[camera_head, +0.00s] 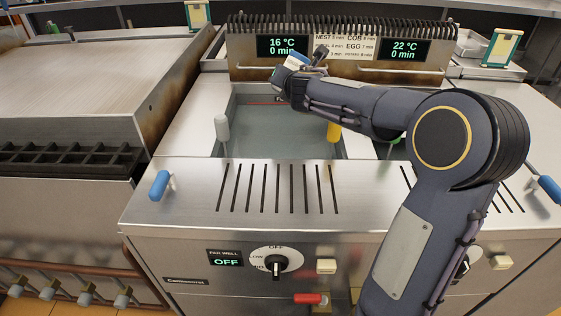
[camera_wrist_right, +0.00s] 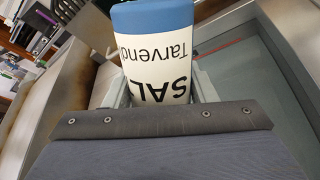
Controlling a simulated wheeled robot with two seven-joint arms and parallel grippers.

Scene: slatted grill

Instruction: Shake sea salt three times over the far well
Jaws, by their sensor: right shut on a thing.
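My right gripper (camera_head: 286,72) is shut on the sea salt shaker, above the back part of the left well (camera_head: 265,125), whose control panel (camera_head: 226,257) appears to read "FAR WELL". The shaker (camera_head: 297,61) is white with a blue end. In the right wrist view the shaker (camera_wrist_right: 155,50) sits between the fingers, its "SALT" lettering upside down and its blue end at the top of the picture. The well's grey basin (camera_wrist_right: 270,90) shows to the right of it. My right arm covers part of the right well. My left gripper is not in view.
A backsplash with displays (camera_head: 283,46) and a rail of slats (camera_head: 335,30) stands behind the wells. A grey-handled tool (camera_head: 222,128) and a yellow-handled tool (camera_head: 334,132) stand at the left well. A flat steel grill (camera_head: 80,80) is at the left.

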